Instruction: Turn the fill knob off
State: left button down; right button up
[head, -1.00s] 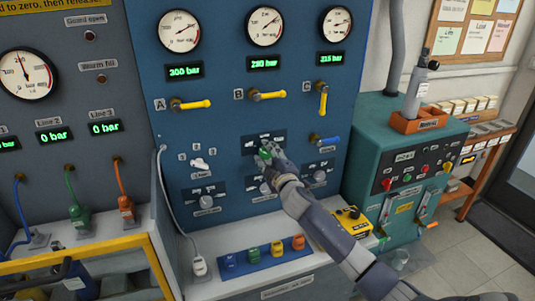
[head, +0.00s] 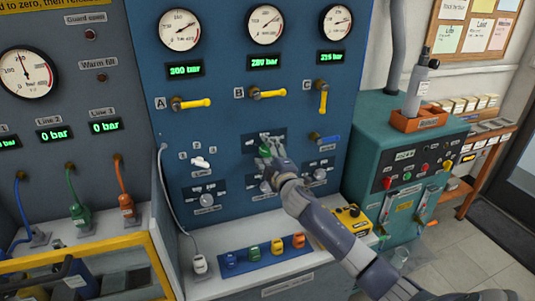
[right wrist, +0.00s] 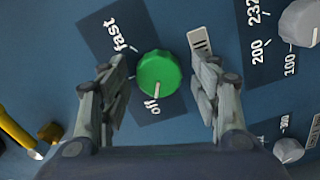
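The green fill knob (right wrist: 159,73) is on the blue panel, on a dark plate (right wrist: 120,45) with "fast" and "off" labels. Its white pointer mark points down to the "off" label (right wrist: 153,107). My right gripper (right wrist: 160,75) is open, with one finger on each side of the knob and a visible gap on both sides. In the head view the knob (head: 265,151) shows partly behind my right gripper (head: 272,156). My left gripper is not in view.
Grey knobs (head: 206,199) sit lower on the panel, and yellow lever handles (head: 190,103) are above. A yellow box (head: 350,217) and several coloured connectors (head: 254,253) are on the ledge below. A teal cabinet (head: 370,150) stands to the right.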

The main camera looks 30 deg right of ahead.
jog(key=shift+s, duration=0.15)
jog(key=v, duration=1.1)
jog(key=shift+s, duration=0.35)
